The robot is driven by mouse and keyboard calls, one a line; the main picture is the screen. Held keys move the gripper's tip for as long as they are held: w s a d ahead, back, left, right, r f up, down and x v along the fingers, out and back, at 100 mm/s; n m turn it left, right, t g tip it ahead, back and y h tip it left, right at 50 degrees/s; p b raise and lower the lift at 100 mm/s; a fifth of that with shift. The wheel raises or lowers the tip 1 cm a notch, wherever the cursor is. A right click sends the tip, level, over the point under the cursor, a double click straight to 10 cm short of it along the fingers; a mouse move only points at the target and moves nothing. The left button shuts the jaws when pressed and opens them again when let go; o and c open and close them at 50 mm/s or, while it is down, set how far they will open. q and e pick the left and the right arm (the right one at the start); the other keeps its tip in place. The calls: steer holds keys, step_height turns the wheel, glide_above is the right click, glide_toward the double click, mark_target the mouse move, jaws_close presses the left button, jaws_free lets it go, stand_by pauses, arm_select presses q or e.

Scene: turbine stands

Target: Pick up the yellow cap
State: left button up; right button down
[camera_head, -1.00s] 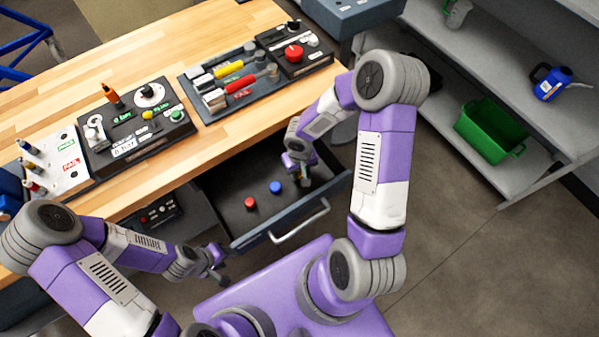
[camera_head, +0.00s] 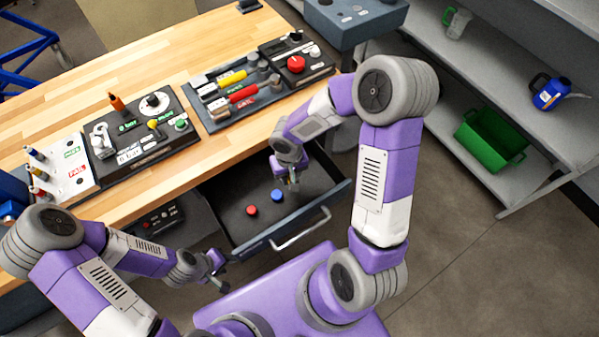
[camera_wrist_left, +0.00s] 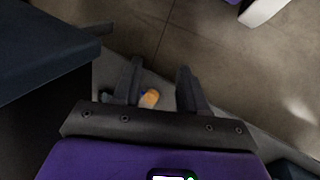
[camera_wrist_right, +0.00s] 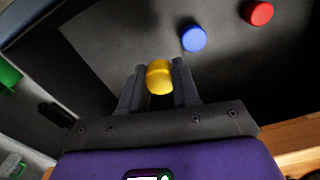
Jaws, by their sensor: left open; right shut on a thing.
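The yellow cap (camera_wrist_right: 159,77) is between the fingertips of my right gripper in the right wrist view. My right gripper (camera_head: 292,184) is shut on it, over the right part of the open drawer (camera_head: 292,217). The cap is mostly hidden by the gripper in the head view. I cannot tell whether it is clear of the drawer floor. My left gripper (camera_head: 221,277) is open and empty, low in front of the drawer. An unclear small orange thing (camera_wrist_left: 149,98) shows beyond its fingers in the left wrist view.
A blue cap (camera_head: 277,196) and a red cap (camera_head: 251,210) lie in the drawer, left of my right gripper. The workbench (camera_head: 170,62) with several tool panels is above the drawer. Shelves with a green crate (camera_head: 490,140) stand at the right.

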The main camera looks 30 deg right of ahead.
steer(key=s+a+b, duration=0.1)
steer(key=a, duration=1.5)
steer(key=shift+s, duration=0.15)
steer(key=c, duration=1.5)
jaws_free()
steer(key=shift+c, duration=0.2)
jaws_close()
